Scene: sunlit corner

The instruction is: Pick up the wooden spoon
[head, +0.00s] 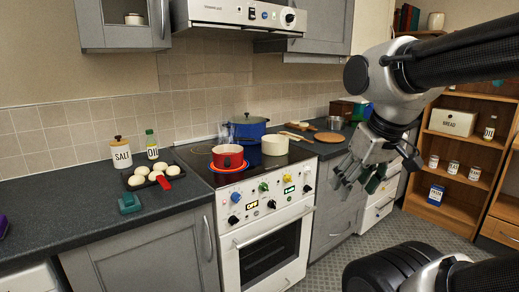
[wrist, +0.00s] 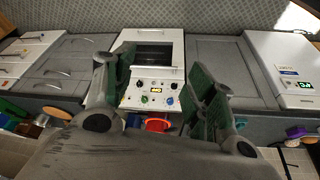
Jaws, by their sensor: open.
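A wooden spoon (head: 298,137) appears to lie on the dark counter just right of the hob in the head view, small and thin at this distance. A round wooden board (head: 328,137) lies to its right. My gripper (head: 357,182) hangs in the air in front of the counter, right of the stove and apart from the spoon. Its green-padded fingers are spread and empty. In the wrist view the open fingers (wrist: 160,85) frame the stove front, and I cannot make out the spoon there.
The stove (head: 268,225) carries a red pot (head: 228,158) on a glowing ring, a blue pot (head: 249,130) and a cream pot (head: 274,144). A metal pot (head: 335,123) stands behind the board. A tray of buns (head: 150,176) is at left. A wooden shelf (head: 462,165) stands right.

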